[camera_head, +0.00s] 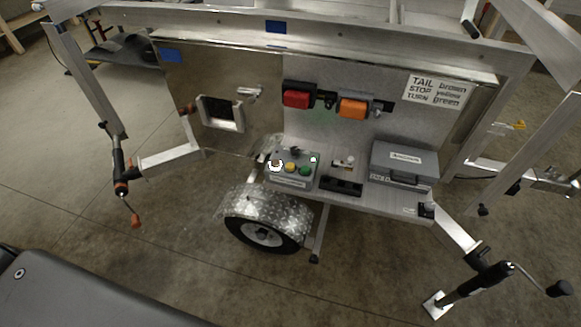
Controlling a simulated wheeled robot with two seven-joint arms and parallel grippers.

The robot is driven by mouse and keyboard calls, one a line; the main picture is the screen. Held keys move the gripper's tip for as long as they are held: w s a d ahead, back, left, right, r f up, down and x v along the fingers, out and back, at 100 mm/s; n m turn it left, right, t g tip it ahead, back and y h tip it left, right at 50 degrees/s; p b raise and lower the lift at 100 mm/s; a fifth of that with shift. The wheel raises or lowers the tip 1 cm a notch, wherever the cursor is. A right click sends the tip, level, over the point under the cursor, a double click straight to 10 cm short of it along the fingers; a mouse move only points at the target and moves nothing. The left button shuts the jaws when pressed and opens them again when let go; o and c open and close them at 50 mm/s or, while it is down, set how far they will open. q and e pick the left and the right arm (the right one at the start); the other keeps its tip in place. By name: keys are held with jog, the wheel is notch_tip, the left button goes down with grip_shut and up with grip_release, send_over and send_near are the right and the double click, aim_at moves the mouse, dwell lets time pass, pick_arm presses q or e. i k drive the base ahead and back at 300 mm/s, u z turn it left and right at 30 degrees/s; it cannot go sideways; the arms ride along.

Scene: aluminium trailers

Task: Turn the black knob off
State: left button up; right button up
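A small grey control box (291,180) sits on the trailer's shelf, near the middle of the view. On it are a white button (275,166), a yellow button (290,168) and a green button (305,171). A small black part (295,150), which looks like the black knob, sits at the box's back edge. It is too small to tell which way it is turned. Neither of my grippers is in view.
Behind the box, the panel carries a red light (298,95) and an orange light (354,107). A grey case (403,162) stands to the right. A diamond-plate fender (268,206) is below. Jacks (121,172) (482,279) flank the trailer. Floor in front is mostly clear.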

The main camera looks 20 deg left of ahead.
aim_at(294, 151)
jog(key=u, duration=0.55)
jog(key=k, duration=0.6)
jog(key=u, duration=0.65)
jog(key=i, duration=1.25)
jog(key=z, duration=0.7)
